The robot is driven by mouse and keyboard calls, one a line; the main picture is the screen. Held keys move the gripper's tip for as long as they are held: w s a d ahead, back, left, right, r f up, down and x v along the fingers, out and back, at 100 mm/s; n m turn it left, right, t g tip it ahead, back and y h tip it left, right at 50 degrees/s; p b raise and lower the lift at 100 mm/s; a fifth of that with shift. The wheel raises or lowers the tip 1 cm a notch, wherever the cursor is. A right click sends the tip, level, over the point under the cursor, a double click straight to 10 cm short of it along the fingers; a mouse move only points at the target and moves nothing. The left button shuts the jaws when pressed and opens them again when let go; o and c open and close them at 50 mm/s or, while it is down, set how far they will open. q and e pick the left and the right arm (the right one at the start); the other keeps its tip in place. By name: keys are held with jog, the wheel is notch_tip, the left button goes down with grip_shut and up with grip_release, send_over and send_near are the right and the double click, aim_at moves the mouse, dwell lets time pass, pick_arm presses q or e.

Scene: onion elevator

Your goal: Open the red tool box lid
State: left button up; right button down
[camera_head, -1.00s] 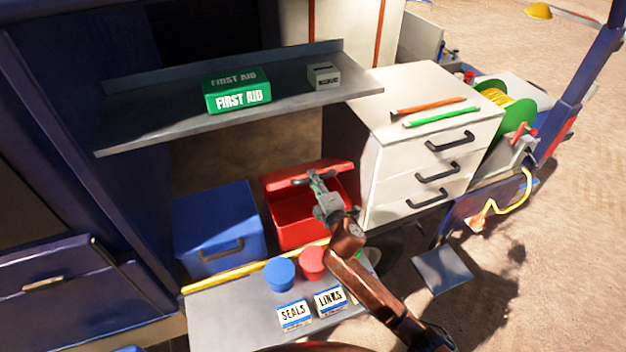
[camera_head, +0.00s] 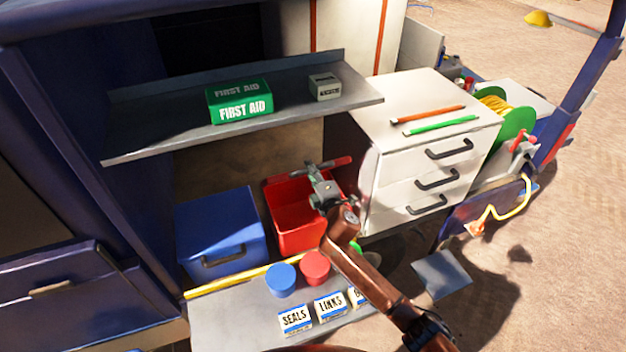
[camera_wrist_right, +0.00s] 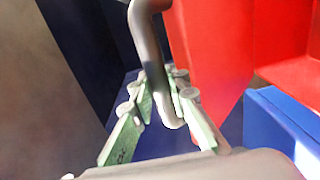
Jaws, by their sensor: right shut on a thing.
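The red tool box (camera_head: 286,232) sits under the shelf, and its inside shows from above. Its lid (camera_head: 342,161) is raised and shows nearly edge-on at the back of the box. My right gripper (camera_head: 314,172) is at the lid's edge, above the box. In the right wrist view, the gripper (camera_wrist_right: 158,98) is shut on the lid's dark curved handle (camera_wrist_right: 147,38), with the red lid (camera_wrist_right: 212,45) close beside it. My arm hides part of the box's right side. My left gripper is not in view.
A blue box (camera_head: 215,225) stands left of the red one. The shelf (camera_head: 160,140) above carries a green first aid box (camera_head: 240,102). A white drawer cabinet (camera_head: 385,190) stands close on the right. Round blue (camera_head: 281,280) and red (camera_head: 315,267) containers stand in front.

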pick_arm(q)
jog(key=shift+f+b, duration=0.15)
jog(key=shift+b, duration=0.2)
pick_arm(e)
jog(key=w+a+r, duration=0.3)
jog(key=w+r, duration=0.4)
jog(key=w, duration=0.3)
jog(key=shift+w+a+r, duration=0.25)
jog(key=shift+w+r, duration=0.05)
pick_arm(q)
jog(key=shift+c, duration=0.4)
